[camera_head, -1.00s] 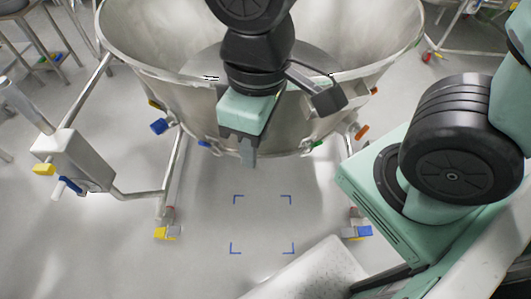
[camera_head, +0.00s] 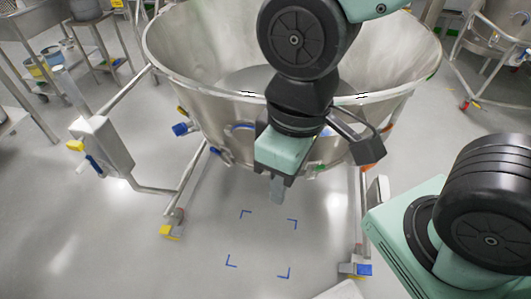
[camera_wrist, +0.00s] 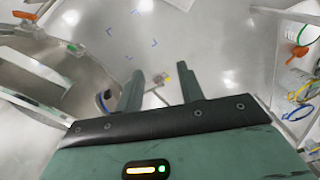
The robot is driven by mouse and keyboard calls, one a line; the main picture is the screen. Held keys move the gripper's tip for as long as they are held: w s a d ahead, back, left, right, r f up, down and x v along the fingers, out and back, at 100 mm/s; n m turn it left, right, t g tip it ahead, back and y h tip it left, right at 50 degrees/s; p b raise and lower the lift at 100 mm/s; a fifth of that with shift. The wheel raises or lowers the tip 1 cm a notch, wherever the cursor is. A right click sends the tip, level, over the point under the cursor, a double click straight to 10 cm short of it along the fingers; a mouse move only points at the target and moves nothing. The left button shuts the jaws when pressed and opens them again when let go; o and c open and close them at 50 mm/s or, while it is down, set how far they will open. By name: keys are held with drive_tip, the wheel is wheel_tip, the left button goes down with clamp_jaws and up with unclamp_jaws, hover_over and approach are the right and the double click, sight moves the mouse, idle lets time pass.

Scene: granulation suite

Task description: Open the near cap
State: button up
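A large steel vessel (camera_head: 205,110) on a wheeled frame stands in front of me, and its wall also shows at the left of the wrist view (camera_wrist: 45,75). Small coloured fittings sit around its lower wall: a blue one (camera_head: 180,129) at left, a green one (camera_head: 320,167) near my gripper and an orange one (camera_head: 388,132) at right. I cannot tell which part is the near cap. My gripper (camera_head: 277,190) points down in front of the vessel's near wall. In the wrist view its two fingers (camera_wrist: 160,82) are apart, with nothing between them.
A steel post with a box (camera_head: 105,140) stands at left on the vessel's frame. Castered feet (camera_head: 172,228) rest on the floor at either side. Blue corner marks (camera_head: 262,245) lie on clear floor in front. Carts and stools stand behind at left.

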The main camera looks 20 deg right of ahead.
drive_tip(key=n+t+h+b, duration=1)
drive_tip(key=n+t+h, duration=0.3)
drive_tip(key=n, duration=0.7)
approach(249, 138)
drive_tip(key=w+d, duration=0.2)
drive_tip(key=d, duration=0.6)
drive_tip(key=shift+a+f+t+y, duration=0.2)
drive_tip(key=shift+t+y, duration=0.2)
drive_tip(key=shift+c, duration=0.4)
clamp_jaws()
